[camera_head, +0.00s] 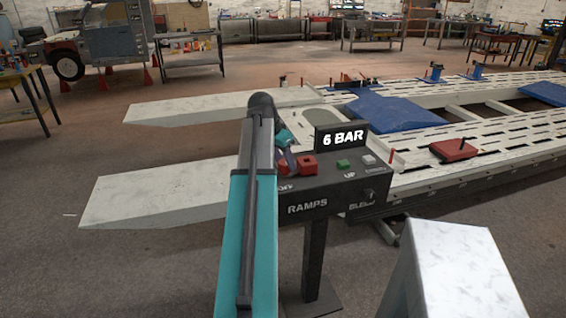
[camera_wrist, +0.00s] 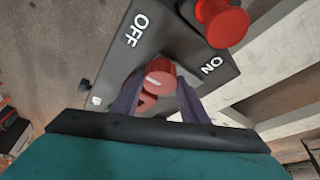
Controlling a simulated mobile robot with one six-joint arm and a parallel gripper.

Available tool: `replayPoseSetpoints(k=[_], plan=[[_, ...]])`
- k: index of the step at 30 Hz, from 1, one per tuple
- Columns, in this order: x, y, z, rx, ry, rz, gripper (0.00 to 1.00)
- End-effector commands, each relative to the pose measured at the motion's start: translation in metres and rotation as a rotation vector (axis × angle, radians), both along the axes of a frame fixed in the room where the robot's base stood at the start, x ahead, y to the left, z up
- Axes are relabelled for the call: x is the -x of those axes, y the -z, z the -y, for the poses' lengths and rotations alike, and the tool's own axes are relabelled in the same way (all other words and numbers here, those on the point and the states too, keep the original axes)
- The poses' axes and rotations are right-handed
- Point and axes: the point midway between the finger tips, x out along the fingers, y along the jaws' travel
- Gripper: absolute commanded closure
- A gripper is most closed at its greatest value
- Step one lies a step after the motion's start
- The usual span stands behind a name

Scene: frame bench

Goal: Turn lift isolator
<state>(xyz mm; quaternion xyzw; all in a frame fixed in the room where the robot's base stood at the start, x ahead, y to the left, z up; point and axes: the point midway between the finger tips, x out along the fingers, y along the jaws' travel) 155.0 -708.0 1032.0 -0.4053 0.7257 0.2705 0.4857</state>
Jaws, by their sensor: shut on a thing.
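The lift isolator is a red rotary knob (camera_wrist: 160,75) on a dark control box (camera_wrist: 185,50), seen in the wrist view between OFF and ON labels. A pale mark shows on its face. My gripper (camera_wrist: 158,92) has its two purple-grey fingers on either side of the knob, shut on it. In the head view my gripper (camera_head: 287,157) is at the left end of the box (camera_head: 335,190), which is marked RAMPS. My arm and gripper mostly hide the knob there.
A red mushroom button (camera_head: 308,163) sits right beside the knob. Green (camera_head: 343,164) and white (camera_head: 369,160) buttons are farther right, below a "6 BAR" display (camera_head: 341,137). Pale ramps (camera_head: 165,190) and a frame bench (camera_head: 480,155) lie behind.

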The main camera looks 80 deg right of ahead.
Motion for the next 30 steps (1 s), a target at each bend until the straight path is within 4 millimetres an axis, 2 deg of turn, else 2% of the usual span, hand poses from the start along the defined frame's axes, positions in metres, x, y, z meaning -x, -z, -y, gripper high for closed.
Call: replayPoseSetpoints(k=[1, 2, 5, 20, 30], plan=[[0.000, 0.002, -0.003, -0.008, 0.000, 0.002, 1.00], [0.000, 0.002, -0.003, -0.008, 0.000, 0.002, 0.58], [0.000, 0.002, -0.002, -0.007, 0.001, 0.001, 0.41], [-0.002, -0.004, -0.002, -0.001, 0.001, -0.002, 0.41], [-0.009, -0.033, -0.013, 0.000, -0.002, -0.001, 0.41]])
